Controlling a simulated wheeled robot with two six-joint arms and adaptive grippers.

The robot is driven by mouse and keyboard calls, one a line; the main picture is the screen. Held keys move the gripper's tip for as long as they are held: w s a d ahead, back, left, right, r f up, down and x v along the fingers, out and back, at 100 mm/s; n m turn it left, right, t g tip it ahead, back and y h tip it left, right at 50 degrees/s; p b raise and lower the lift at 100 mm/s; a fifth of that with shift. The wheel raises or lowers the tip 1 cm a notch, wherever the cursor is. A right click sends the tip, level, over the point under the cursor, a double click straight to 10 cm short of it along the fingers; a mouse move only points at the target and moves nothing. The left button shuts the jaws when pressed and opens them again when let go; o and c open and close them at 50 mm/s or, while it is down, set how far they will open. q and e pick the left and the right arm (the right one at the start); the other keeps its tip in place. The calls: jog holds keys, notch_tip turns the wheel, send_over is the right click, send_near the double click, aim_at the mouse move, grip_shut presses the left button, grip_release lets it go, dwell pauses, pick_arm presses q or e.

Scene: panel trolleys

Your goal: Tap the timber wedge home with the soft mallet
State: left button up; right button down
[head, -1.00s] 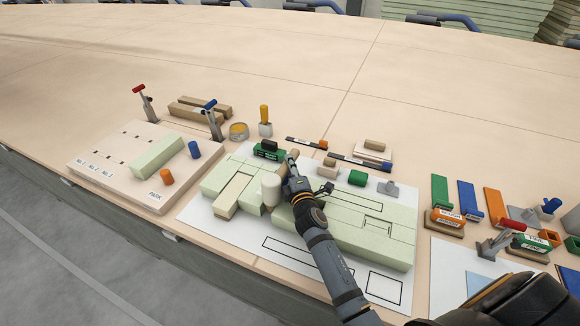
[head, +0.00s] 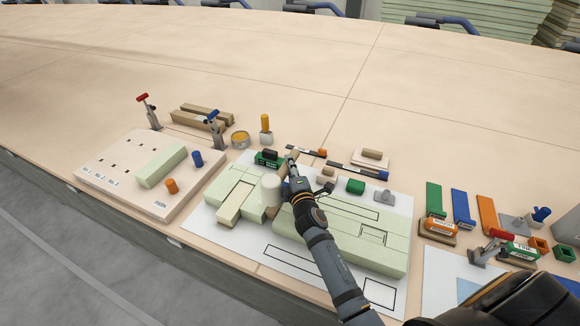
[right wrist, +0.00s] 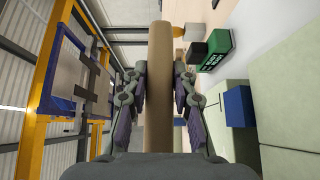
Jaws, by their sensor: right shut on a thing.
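My right gripper (head: 291,168) is shut on the tan wooden handle of the soft mallet; the handle (right wrist: 159,85) stands between the fingers in the right wrist view. The mallet's white cylindrical head (head: 271,188) is over the gap between the two pale green panel parts, and I cannot tell whether it touches them. A pale timber strip, which looks like the wedge (head: 229,208), lies in the left panel part (head: 213,188), its near end sticking out at the front. It is left of the mallet head, apart from it. My left gripper is not in view.
The larger green panel part (head: 345,243) lies to the right under my forearm. A parking board (head: 120,150) with a green bar, blue and orange plugs stands left. A green-black block (head: 268,158) is just behind the mallet. Coloured strips and clamps stand right. The table behind is clear.

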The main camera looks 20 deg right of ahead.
notch_tip(320, 180, up, 6)
jog(key=p, duration=0.5)
jog(key=shift+r, duration=0.2)
jog(key=shift+f, duration=0.2)
jog(key=shift+n+y, duration=0.4)
jog(key=shift+y, duration=0.2)
jog(key=s+f, duration=0.1)
jog(key=s+a+f, duration=0.1)
jog(key=s, duration=0.1)
jog(key=s+a+f, duration=0.1)
jog(key=s, duration=0.1)
jog(key=shift+s+a, duration=0.2)
jog(key=shift+a, duration=0.05)
jog(key=s+a+f+y, duration=0.1)
jog(key=s+a, duration=0.1)
jog(key=s, duration=0.6)
jog(key=shift+s+a+n, duration=0.15)
jog(key=shift+a+n, duration=0.05)
jog(key=shift+n, duration=0.2)
